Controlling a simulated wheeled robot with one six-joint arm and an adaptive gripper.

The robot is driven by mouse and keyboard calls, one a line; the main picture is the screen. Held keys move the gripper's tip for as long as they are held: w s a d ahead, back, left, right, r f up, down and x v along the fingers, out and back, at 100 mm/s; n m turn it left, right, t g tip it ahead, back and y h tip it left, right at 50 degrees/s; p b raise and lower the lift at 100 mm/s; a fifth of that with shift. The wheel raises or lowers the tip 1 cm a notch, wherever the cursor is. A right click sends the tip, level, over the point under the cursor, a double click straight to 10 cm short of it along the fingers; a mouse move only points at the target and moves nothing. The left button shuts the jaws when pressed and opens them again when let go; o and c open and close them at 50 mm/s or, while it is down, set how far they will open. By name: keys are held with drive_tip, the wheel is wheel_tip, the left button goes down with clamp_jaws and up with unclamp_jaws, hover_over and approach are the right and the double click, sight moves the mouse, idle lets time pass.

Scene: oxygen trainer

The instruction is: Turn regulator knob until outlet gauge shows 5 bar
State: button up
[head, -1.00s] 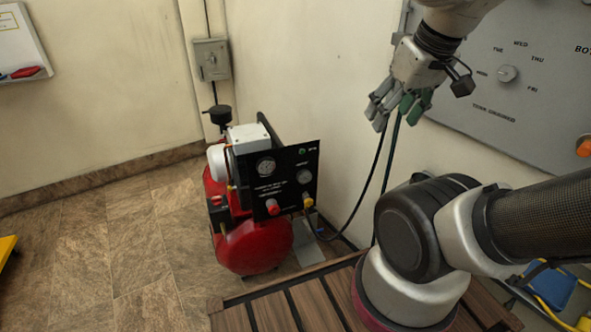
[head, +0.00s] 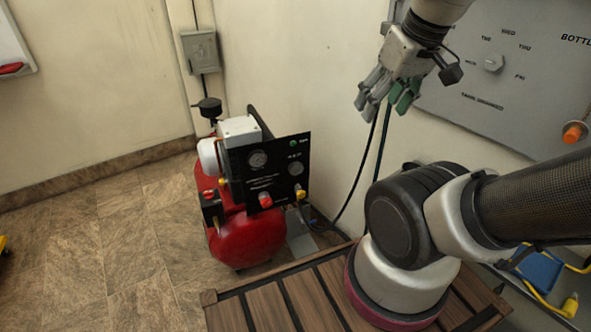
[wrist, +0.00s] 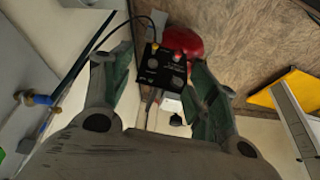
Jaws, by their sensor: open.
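The black panel (head: 279,188) of a red compressor carries two round gauges, a left gauge (head: 258,160) and a right gauge (head: 296,168). Their needles are too small to read. A red knob (head: 265,200) sits low on the panel, with a yellow fitting (head: 300,193) to its right. The panel also shows in the wrist view (wrist: 166,72), with the red knob (wrist: 177,56) on its upper edge. My gripper (head: 382,108) is open and empty, up and to the right of the panel, well apart from it. In the wrist view the panel lies between its fingers.
The red tank (head: 246,240) stands on the tiled floor against the wall. A dark hose (head: 357,190) hangs between panel and wall. A grey wall board (head: 500,100) with a dial is behind my gripper.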

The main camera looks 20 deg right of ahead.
drive_tip(key=shift+a, duration=0.1)
drive_tip(key=w+a+f+n+g, duration=0.1)
drive_tip(key=w+a+f+g, duration=0.25)
drive_tip(key=f, duration=0.45)
drive_tip(key=w+a+f+n+g, duration=0.1)
drive_tip(key=w+a+f+g, duration=0.25)
drive_tip(key=f, duration=0.35)
drive_tip(key=m+t, duration=0.2)
drive_tip(key=t, duration=1.9)
approach(267, 204)
drive_tip(key=w, duration=0.9)
drive_tip(key=shift+w+r, duration=0.2)
drive_tip(key=shift+w, duration=0.05)
